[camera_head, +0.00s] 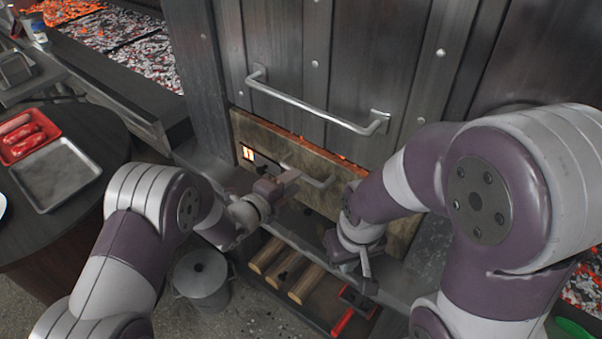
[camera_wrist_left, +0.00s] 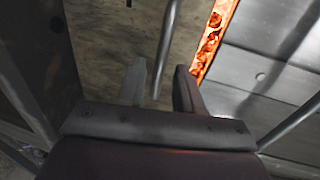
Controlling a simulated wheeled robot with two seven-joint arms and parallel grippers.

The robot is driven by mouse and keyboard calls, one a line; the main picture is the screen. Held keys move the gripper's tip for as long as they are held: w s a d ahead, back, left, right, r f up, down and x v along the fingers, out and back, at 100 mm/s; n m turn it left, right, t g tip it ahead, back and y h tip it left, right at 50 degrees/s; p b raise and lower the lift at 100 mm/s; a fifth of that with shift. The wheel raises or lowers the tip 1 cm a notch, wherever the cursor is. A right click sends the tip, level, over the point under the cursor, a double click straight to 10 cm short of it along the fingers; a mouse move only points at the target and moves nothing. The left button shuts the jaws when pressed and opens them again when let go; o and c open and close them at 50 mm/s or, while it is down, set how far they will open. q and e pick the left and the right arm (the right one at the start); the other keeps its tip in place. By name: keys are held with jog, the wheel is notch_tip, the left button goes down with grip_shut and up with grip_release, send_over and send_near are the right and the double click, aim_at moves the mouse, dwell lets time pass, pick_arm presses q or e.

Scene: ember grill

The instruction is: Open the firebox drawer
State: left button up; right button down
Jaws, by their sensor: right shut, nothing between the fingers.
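The firebox drawer (camera_head: 245,128) has a worn tan front below the grey metal door. A thin strip of glowing embers shows along its top edge. Its grey bar handle (camera_head: 318,182) is partly hidden by my left gripper (camera_head: 288,184). In the left wrist view, the drawer front (camera_wrist_left: 115,35) fills the upper middle, and the handle bar (camera_wrist_left: 168,45) runs down between the two fingers of my left gripper (camera_wrist_left: 160,88). The fingers are apart, with a gap beside the bar. My right gripper (camera_head: 366,272) is shut and empty, low and right of the handle, pointing down.
A long door handle (camera_head: 315,108) spans the door above the drawer. Below are a shelf with several logs (camera_head: 285,268) and a red-handled tool (camera_head: 343,320). A lidded metal bucket (camera_head: 202,280) stands on the floor. A table at left holds a red tray (camera_head: 40,147) and a metal tray (camera_head: 60,175).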

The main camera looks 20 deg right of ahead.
pick_arm(q)
jog(key=x, duration=0.4)
jog(key=shift+s+d+r, duration=0.15)
jog(key=shift+w+d, duration=0.2)
jog(key=shift+w, duration=0.05)
grip_shut()
jog(key=shift+f, duration=0.2)
